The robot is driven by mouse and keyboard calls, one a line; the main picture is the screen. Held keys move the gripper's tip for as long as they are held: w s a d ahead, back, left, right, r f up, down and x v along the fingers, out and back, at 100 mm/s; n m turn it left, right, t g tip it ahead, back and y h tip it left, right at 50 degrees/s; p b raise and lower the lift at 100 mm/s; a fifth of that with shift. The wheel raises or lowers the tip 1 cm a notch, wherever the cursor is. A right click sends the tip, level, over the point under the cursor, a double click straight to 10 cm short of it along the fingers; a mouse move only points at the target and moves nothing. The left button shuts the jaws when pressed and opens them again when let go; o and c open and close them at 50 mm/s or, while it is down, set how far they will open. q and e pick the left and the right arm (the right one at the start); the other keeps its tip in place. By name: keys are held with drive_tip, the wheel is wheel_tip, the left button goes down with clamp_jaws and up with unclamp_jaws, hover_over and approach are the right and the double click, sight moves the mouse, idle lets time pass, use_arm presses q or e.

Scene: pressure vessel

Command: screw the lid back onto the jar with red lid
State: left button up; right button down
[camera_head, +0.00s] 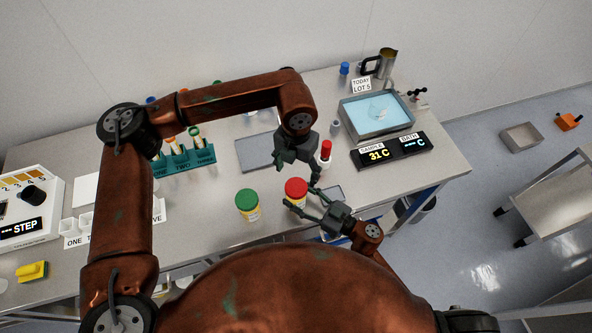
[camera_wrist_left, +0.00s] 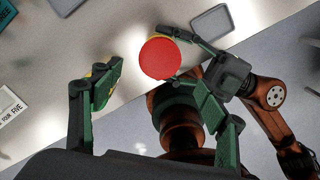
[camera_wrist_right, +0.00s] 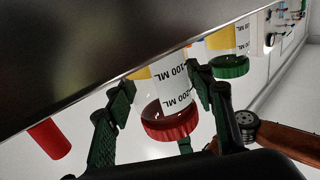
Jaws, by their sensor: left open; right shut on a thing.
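The jar with the red lid (camera_head: 296,187) stands near the front edge of the bench. Its red lid also shows from above in the left wrist view (camera_wrist_left: 160,58). In the right wrist view the jar (camera_wrist_right: 160,98) shows inverted, with the lid (camera_wrist_right: 172,124) sitting on its mouth; whether it is threaded tight I cannot tell. My right gripper (camera_head: 303,201) is shut on the jar's body from the front right. My left gripper (camera_head: 312,170) is open and empty above the jar, its fingers apart (camera_wrist_left: 150,95) with the lid ahead between them.
A green-lidded jar (camera_head: 247,200) stands just left. A grey mat (camera_head: 258,152), tube rack (camera_head: 185,160), water bath (camera_head: 377,136) and temperature display (camera_head: 390,150) lie farther back.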

sight(296, 187)
idle(0.4)
use_arm(q)
drive_tip(key=shift+f, duration=4)
drive_tip(key=shift+c, duration=0.7)
